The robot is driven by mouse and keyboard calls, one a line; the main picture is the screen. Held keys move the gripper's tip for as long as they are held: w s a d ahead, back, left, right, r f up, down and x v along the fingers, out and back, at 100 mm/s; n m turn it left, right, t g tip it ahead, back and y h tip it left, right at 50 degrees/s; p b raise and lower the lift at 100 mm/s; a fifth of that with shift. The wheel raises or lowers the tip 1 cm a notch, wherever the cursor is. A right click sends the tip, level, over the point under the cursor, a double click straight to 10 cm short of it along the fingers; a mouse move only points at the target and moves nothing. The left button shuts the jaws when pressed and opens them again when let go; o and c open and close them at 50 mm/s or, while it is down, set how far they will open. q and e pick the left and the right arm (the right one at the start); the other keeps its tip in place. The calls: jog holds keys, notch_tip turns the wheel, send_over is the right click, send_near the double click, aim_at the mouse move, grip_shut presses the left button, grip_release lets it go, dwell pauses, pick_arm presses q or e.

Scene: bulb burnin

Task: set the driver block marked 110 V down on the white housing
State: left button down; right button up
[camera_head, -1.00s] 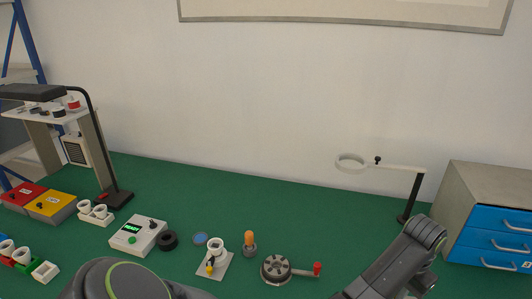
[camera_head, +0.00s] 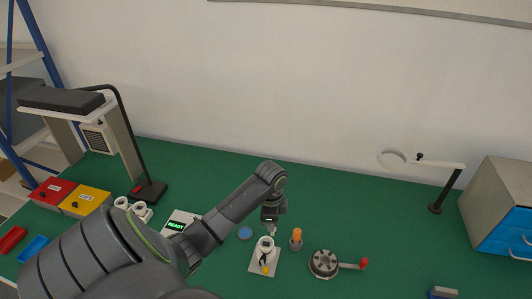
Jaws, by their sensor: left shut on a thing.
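The white housing (camera_head: 266,244) is a small white cup standing upright on a pale square plate (camera_head: 257,268) near the lower middle. My left gripper (camera_head: 271,229) points down just above the housing, close to its rim. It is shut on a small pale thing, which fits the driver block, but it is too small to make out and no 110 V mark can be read. Whether that thing touches the housing I cannot tell. My right gripper is out of the picture.
A blue disc (camera_head: 246,233) lies left of the housing; an orange-topped peg (camera_head: 296,238) and a round grey device with a red-knobbed lever (camera_head: 324,263) stand to its right. A ring on a stand (camera_head: 437,208) and grey cabinet (camera_head: 494,211) are farther right. Green mat behind is clear.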

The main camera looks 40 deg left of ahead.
pick_arm(q)
jog(key=a, duration=0.1)
jog(key=b, duration=0.6)
send_over(266, 248)
jog(key=a, duration=0.1)
notch_tip(266, 248, down, 5)
jog(key=shift+w+a+f+m, duration=0.2)
jog(key=shift+w+m, duration=0.1)
jog(key=shift+w, duration=0.1)
jog(key=shift+p, duration=0.55)
jog(key=shift+f, duration=0.35)
dwell(0.6)
dwell(0.3)
